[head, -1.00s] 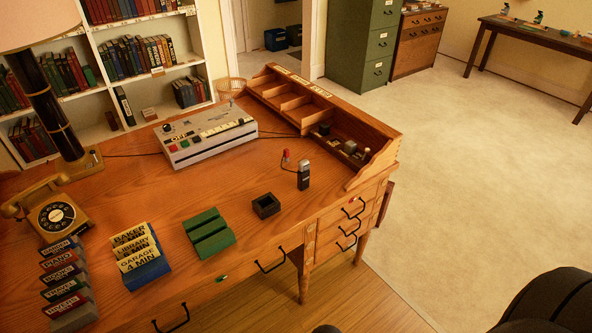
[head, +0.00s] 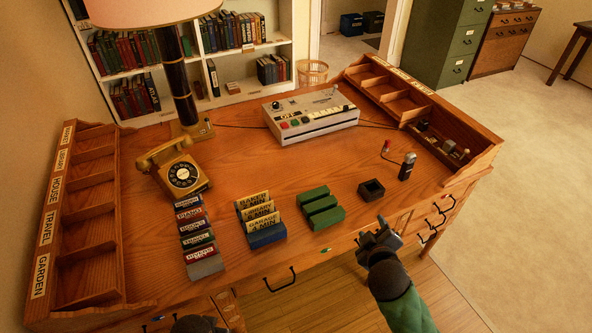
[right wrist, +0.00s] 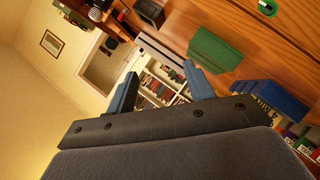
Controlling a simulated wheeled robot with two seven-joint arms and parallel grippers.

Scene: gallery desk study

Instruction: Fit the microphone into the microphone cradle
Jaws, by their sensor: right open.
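The microphone (head: 407,166), dark with a silvery-grey head, stands upright on the desk's right part. It also shows at the top left of the right wrist view (right wrist: 97,12). The microphone cradle seems to be the small dark square open box (head: 371,190), left of and nearer than the microphone; it looks empty. It also shows in the right wrist view (right wrist: 150,12). My right gripper (head: 374,232) is open and empty at the desk's front edge, nearer than the cradle and apart from both. A dark part of my left gripper (head: 195,324) shows at the bottom edge; its jaws are unclear.
A green two-groove holder (head: 321,208) and a blue card holder (head: 266,233) stand left of the cradle. A small red-tipped piece (head: 386,147) is beside the microphone. A grey control box (head: 310,115) and a pigeonhole rack (head: 430,110) stand behind. Desk around the cradle is clear.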

